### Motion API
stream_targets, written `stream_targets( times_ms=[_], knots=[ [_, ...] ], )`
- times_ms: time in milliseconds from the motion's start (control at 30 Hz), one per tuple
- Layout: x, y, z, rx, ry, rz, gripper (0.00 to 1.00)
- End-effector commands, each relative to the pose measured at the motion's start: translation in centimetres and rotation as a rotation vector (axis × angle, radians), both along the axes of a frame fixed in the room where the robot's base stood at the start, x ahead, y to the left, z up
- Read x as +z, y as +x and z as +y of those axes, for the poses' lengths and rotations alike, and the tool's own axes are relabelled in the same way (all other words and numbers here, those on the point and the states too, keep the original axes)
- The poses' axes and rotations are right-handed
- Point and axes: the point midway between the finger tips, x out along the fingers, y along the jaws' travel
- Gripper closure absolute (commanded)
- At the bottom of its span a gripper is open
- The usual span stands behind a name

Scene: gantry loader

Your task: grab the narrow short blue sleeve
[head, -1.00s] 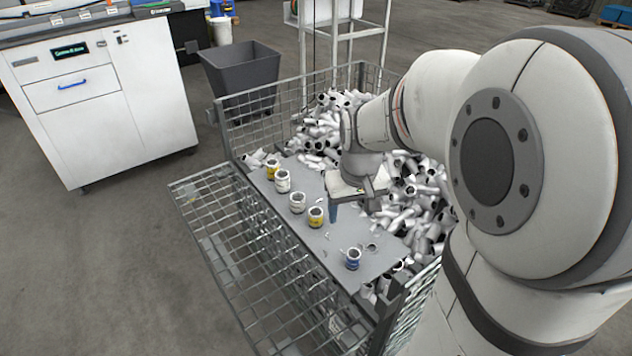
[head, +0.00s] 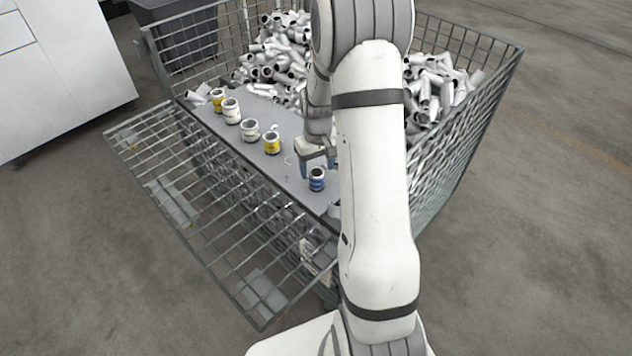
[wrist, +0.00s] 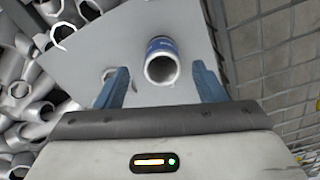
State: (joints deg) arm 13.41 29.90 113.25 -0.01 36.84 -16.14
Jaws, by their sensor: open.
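The short blue sleeve (head: 317,179) stands upright on the grey board (head: 290,175), near its front end. It has a blue band and a pale rim. My gripper (head: 318,168) is just behind and above it in the head view. In the wrist view the sleeve (wrist: 162,62) shows its open mouth ahead of and between the two blue fingers (wrist: 162,88), which are spread apart and hold nothing. I cannot tell the exact height of the fingertips over the board.
Two yellow-banded sleeves (head: 272,142) (head: 218,99) and two white ones (head: 231,111) (head: 250,131) stand along the board. Loose grey pipe pieces (head: 275,55) heap behind it. The wire mesh cage (head: 185,165) surrounds it, with a mesh flap folded out at left.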

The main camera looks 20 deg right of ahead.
Motion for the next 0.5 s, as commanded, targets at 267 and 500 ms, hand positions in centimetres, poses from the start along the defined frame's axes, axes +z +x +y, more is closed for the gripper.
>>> stream_targets(
  times_ms=[267, 500],
  knots=[
    [-4.1, -0.2, 0.3, -0.001, 0.001, 0.004, 0.37],
    [-4.7, -0.2, 0.2, -0.001, 0.0, 0.0, 0.37]
  ],
)
